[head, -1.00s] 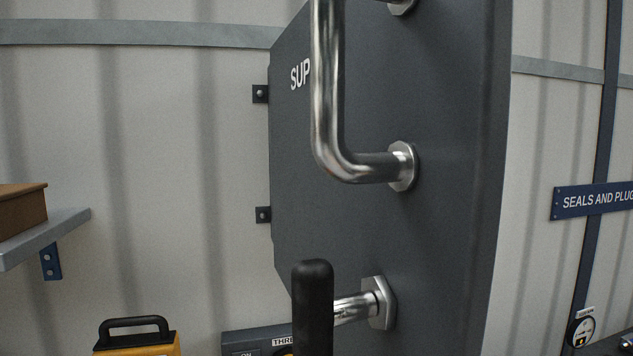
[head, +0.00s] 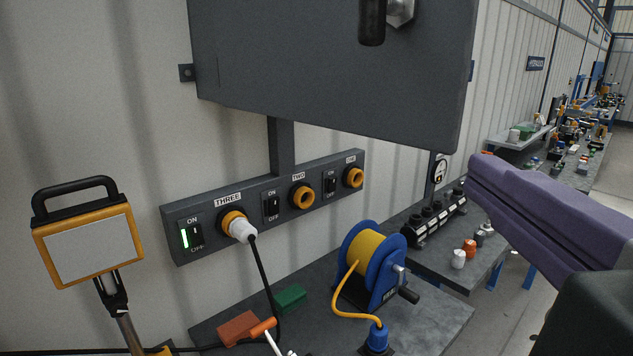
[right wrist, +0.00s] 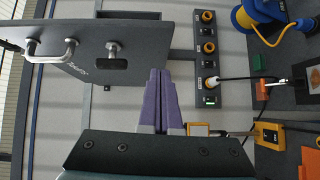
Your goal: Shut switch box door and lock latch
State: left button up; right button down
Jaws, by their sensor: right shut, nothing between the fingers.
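The dark grey switch box front (head: 300,70) fills the top of the head view, cut off by the frame. Its black latch lever (head: 371,24) hangs upright on a silver shaft. In the right wrist view the door (right wrist: 150,45) shows turned sideways, with a silver pull handle (right wrist: 55,55) and the latch lever (right wrist: 113,64). I cannot tell whether the door is flush with the box. My right gripper (head: 476,164), with purple fingers, is shut and empty, to the right of and below the box; it also shows in the right wrist view (right wrist: 158,72). My left gripper is not in view.
Below the box is a socket strip (head: 270,205) with a white plug (head: 243,230) in THREE, its switch lit green. A blue and yellow cable reel (head: 370,262) stands on the bench (head: 430,320). A work lamp (head: 88,243) stands at left. An aisle lies at right.

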jog(key=p, duration=0.5)
send_near(431, 115)
jog(key=w+a, duration=0.2)
jog(key=a, duration=0.1)
jog(key=shift+n, duration=0.3)
jog(key=w+d+p, duration=0.2)
jog(key=w, duration=0.1)
jog(key=shift+w+d, duration=0.1)
jog(key=shift+d, duration=0.15)
jog(key=shift+w+d+f, duration=0.15)
jog(key=shift+w+d, duration=0.2)
jog(key=shift+d, duration=0.05)
